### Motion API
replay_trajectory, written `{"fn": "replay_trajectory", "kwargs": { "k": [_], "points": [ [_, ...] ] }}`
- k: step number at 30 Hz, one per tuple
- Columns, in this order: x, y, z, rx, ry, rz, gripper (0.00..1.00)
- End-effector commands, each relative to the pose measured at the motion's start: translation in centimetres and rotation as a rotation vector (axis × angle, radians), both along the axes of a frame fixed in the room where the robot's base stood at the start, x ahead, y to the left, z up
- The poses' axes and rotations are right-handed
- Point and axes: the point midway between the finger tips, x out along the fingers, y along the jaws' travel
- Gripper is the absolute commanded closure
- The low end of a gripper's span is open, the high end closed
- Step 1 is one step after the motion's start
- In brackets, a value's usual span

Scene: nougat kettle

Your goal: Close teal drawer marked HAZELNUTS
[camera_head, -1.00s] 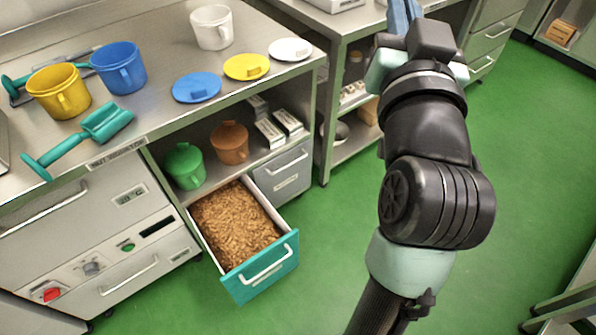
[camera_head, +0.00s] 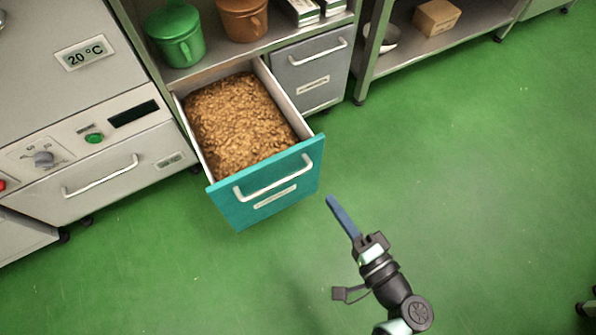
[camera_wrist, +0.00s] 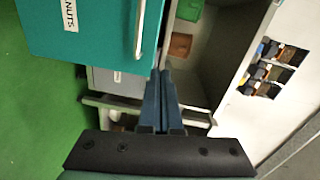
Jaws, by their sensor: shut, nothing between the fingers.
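The teal drawer (camera_head: 268,186) is pulled out of the cabinet under the counter and is full of brown chopped nuts (camera_head: 238,122). It has a white bar handle (camera_head: 272,178) and a label too small to read in the head view. In the wrist view the teal drawer front (camera_wrist: 92,32) is at upper left, with its handle (camera_wrist: 140,28) and a label ending in "NUTS". My gripper (camera_head: 331,199) is shut and empty, its blue fingers apart from the drawer, to the right of its front. The fingers also show in the wrist view (camera_wrist: 160,78), pointing past the drawer's handle side.
A closed grey drawer (camera_head: 309,66) sits right of the teal one. A green mug (camera_head: 176,38) and a brown mug (camera_head: 243,18) stand on the shelf above. An oven-like unit (camera_head: 95,160) is at left. Green floor (camera_head: 450,150) is clear at right.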

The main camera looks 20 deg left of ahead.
Motion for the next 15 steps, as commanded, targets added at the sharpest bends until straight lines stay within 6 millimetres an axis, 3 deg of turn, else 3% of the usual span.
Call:
{"fn": "replay_trajectory", "kwargs": {
  "k": [1, 3, 8, 15],
  "points": [
    [-0.9, 0.0, -2.2, 0.044, 0.012, -0.007, 1.00],
    [-1.7, 0.0, -3.0, 0.087, 0.019, -0.011, 1.00],
    [-2.2, 0.3, -3.4, 0.124, 0.021, -0.015, 1.00],
    [-0.1, 3.1, -3.4, 0.123, 0.019, -0.011, 1.00]
  ]
}}
